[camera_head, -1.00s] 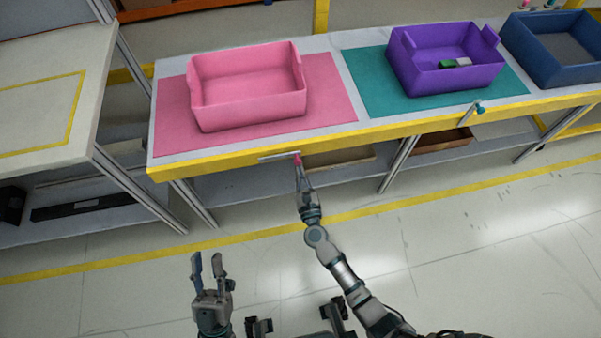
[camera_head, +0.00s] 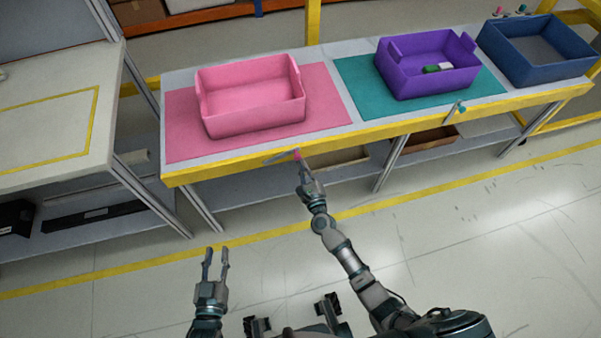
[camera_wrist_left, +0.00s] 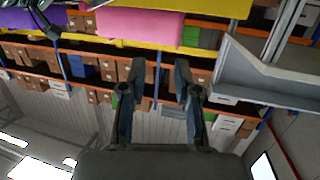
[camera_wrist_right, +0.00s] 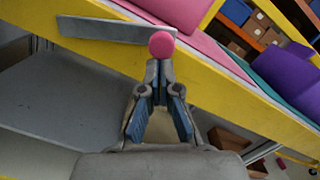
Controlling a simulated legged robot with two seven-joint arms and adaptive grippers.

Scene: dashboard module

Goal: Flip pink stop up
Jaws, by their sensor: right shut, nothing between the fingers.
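The pink stop is a grey flat bar (camera_wrist_right: 110,29) with a round pink knob (camera_wrist_right: 162,44), mounted on the yellow front edge of the table. In the head view the bar (camera_head: 278,158) lies close to level, tilted slightly up toward the knob (camera_head: 297,155) at its right end. My right gripper (camera_wrist_right: 160,66) is shut and empty, its fingertips at the underside of the knob; I cannot tell if they touch. It also shows in the head view (camera_head: 302,164). My left gripper (camera_head: 216,252) is open and empty, low in front of the table.
A pink bin (camera_head: 252,117) stands on a pink mat (camera_head: 184,141) behind the stop. A purple bin (camera_head: 428,82) on a teal mat (camera_head: 355,72) and a blue bin (camera_head: 540,66) are further right. Another stop (camera_head: 459,110) with a teal knob stands upright on the edge. The floor in front is clear.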

